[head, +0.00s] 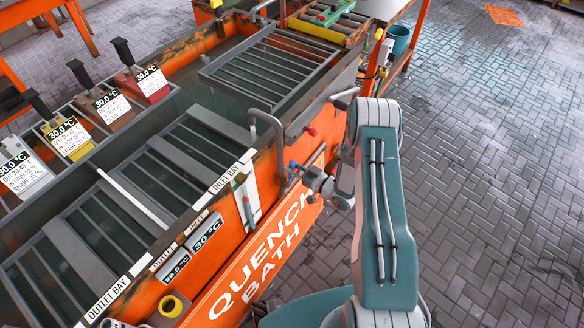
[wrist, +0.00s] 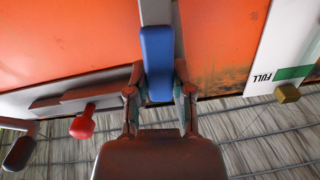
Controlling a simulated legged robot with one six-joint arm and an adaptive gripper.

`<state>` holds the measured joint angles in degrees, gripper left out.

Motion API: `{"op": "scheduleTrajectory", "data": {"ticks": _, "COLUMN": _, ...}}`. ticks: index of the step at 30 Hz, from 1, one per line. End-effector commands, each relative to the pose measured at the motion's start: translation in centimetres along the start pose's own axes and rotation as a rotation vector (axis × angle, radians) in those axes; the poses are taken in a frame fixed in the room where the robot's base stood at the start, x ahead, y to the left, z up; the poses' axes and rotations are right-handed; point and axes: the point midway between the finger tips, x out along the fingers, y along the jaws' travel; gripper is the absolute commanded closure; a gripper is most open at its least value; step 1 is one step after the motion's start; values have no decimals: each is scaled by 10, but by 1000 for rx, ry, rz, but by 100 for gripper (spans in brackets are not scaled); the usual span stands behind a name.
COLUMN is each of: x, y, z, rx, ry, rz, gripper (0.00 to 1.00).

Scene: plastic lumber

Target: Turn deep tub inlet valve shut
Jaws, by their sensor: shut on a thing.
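The tub is the long orange quench bath (head: 285,232), with an "INLET BAY" label on its rim. A blue valve handle (wrist: 157,62) on a grey stem stands against the orange wall in the wrist view. My gripper (wrist: 158,92) has its two fingers on either side of this handle and is shut on it. In the head view my gripper (head: 300,175) is low at the tub's outer side, near the curved grey pipe (head: 278,140). The handle is small and partly hidden there. A red handle (wrist: 82,124) sits apart to the left in the wrist view.
A white level strip (wrist: 270,60) marked "FULL" with a brass-coloured block (wrist: 287,93) is right of my gripper. A black-ended lever (wrist: 18,153) is at the lower left. Grey racks (head: 190,150) lie in the bath. The paved floor (head: 480,190) at right is clear.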

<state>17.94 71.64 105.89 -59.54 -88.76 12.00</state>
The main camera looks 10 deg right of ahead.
Motion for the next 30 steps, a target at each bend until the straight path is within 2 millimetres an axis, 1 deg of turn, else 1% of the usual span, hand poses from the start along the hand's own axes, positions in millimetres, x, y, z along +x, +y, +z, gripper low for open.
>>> {"op": "scheduleTrajectory", "data": {"ticks": 5, "x": 0, "y": 8, "z": 0, "rx": 71, "ry": 1, "rz": 3, "gripper": 100}}
{"op": "scheduleTrajectory", "data": {"ticks": 11, "x": 1, "y": 21, "z": 2, "rx": 220, "ry": 1, "rz": 3, "gripper": 100}}
{"op": "scheduleTrajectory", "data": {"ticks": 20, "x": 1, "y": 43, "z": 10, "rx": 503, "ry": 2, "rz": 3, "gripper": 100}}
{"op": "scheduleTrajectory", "data": {"ticks": 30, "x": 1, "y": 64, "z": 27, "rx": 826, "ry": 2, "rz": 3, "gripper": 100}}
